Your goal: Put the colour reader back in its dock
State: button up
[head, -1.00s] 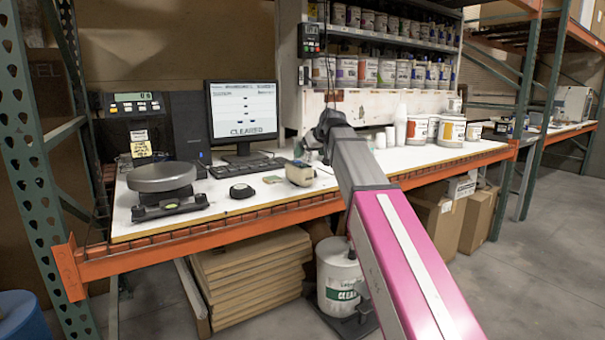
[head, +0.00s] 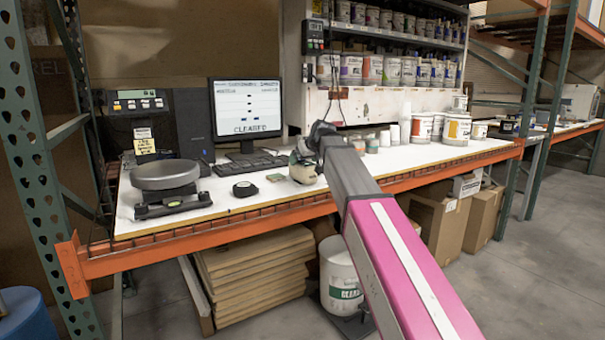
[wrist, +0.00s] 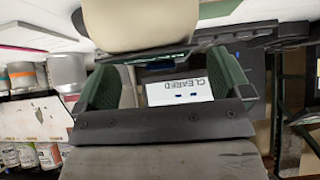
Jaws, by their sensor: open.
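The colour reader, a cream rounded device (head: 303,172), sits on the white bench right of the keyboard. In the wrist view its cream body (wrist: 140,22) fills the top middle, just beyond my fingertips. My gripper (head: 302,152) is just above and behind the reader in the head view, partly overlapping it. In the wrist view my gripper (wrist: 165,82) shows two green finger pads spread apart with nothing between them. Whether a finger touches the reader, I cannot tell. I cannot make out the dock for certain.
A monitor (head: 246,110) and keyboard (head: 245,163) stand behind. A round scale (head: 165,174) is at left, with a small black puck (head: 244,189) and a flat card (head: 276,178) on the bench. Jars and paint cans (head: 457,130) stand to the right. The bench front strip is clear.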

jog(key=shift+x, duration=0.9)
jog(key=shift+r, duration=0.1)
jog(key=c, duration=1.6)
